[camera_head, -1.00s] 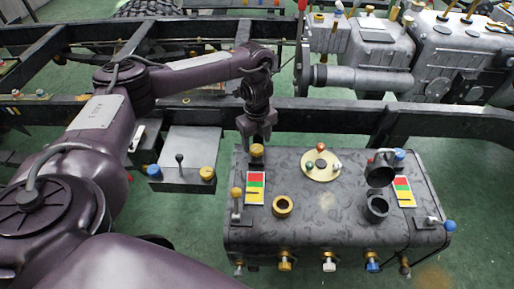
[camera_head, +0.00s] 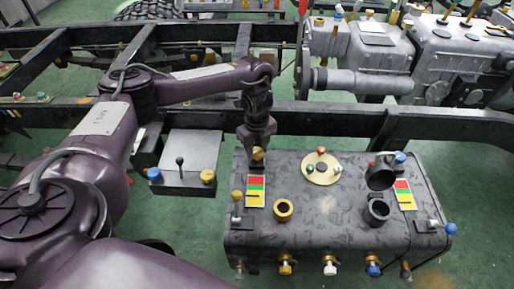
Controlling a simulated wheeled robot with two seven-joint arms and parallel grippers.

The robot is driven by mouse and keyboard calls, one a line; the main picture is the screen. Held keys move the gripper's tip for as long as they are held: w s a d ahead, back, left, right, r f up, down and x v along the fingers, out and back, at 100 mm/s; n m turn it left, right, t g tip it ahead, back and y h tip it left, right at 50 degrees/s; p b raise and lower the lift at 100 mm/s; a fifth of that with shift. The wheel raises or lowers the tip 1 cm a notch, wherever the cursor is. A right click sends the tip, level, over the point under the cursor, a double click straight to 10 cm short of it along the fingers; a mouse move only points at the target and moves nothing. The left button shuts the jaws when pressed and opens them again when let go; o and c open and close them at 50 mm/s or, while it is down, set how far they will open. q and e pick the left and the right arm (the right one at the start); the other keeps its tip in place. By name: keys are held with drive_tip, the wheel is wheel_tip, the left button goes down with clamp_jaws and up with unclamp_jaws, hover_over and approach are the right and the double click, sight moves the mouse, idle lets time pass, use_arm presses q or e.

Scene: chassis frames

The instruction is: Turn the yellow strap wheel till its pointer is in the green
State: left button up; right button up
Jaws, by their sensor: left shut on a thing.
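The yellow strap wheel (camera_head: 258,154) is a small knob at the far left corner of the dark mottled tank (camera_head: 330,220). My left gripper (camera_head: 257,149) comes down on it from above and is shut on it, hiding part of the wheel. In front of the wheel is a gauge card (camera_head: 255,191) with red, green and yellow bands, red at the far end. A thin dark mark on the card appears to lie in the yellow, close to the green. My right gripper is out of view.
A grey box (camera_head: 188,165) stands left. A dark chassis rail (camera_head: 330,116) runs behind.

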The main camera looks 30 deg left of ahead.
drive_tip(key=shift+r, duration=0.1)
use_arm(q)
drive_tip(key=m+p, duration=0.1)
drive_tip(key=m, duration=0.1)
drive_tip(key=shift+m, duration=2.3)
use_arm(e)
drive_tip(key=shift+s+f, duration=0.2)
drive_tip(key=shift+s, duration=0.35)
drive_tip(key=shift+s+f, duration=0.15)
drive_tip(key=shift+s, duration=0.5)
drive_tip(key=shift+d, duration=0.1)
use_arm(q)
drive_tip(key=o, duration=1)
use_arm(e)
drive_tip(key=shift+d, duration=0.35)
